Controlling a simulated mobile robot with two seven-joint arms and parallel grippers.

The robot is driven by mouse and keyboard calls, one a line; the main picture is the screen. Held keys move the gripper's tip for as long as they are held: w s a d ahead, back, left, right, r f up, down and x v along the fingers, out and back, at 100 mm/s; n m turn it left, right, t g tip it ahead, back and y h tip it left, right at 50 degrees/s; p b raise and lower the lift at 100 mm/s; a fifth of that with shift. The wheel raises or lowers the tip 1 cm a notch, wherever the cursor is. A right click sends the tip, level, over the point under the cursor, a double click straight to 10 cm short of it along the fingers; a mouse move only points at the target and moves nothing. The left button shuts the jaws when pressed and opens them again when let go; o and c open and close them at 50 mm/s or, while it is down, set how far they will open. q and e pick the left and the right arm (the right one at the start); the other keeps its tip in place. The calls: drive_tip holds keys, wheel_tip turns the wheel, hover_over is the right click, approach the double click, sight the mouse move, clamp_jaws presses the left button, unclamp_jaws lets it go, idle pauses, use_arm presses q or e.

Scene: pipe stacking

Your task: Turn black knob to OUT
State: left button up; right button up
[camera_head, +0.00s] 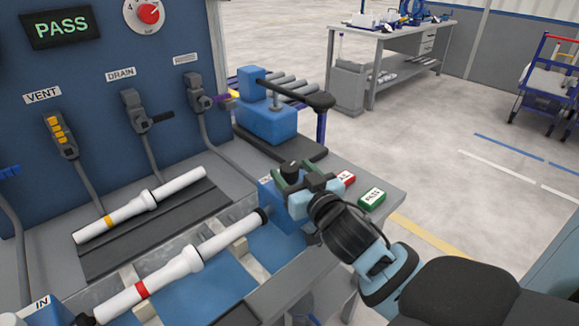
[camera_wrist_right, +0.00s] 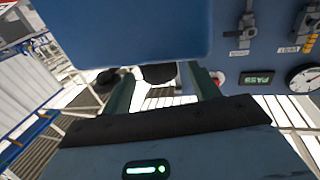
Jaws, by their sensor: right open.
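A black knob (camera_head: 290,166) sits at the blue end block (camera_head: 269,194) at the right end of the pipe bench. My right gripper (camera_head: 291,172) is at the knob, with its dark green fingers on either side of it. In the right wrist view the open fingers (camera_wrist_right: 163,92) stand apart, and a dark rounded shape, likely the knob (camera_wrist_right: 158,73), shows between their tips. I cannot tell whether the fingers touch it. The knob's pointing direction and any OUT label are hidden by the gripper. My left gripper is not in view.
A white pipe with a red band (camera_head: 190,260) lies along the bench toward the blue block. Another, with a yellow band (camera_head: 140,208), lies behind it. A PASS display (camera_head: 61,28) is lit.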

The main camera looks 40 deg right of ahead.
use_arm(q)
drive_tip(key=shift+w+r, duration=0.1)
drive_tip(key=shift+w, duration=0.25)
use_arm(e)
drive_tip(key=shift+w+d, duration=0.2)
drive_tip(key=shift+w, duration=0.95)
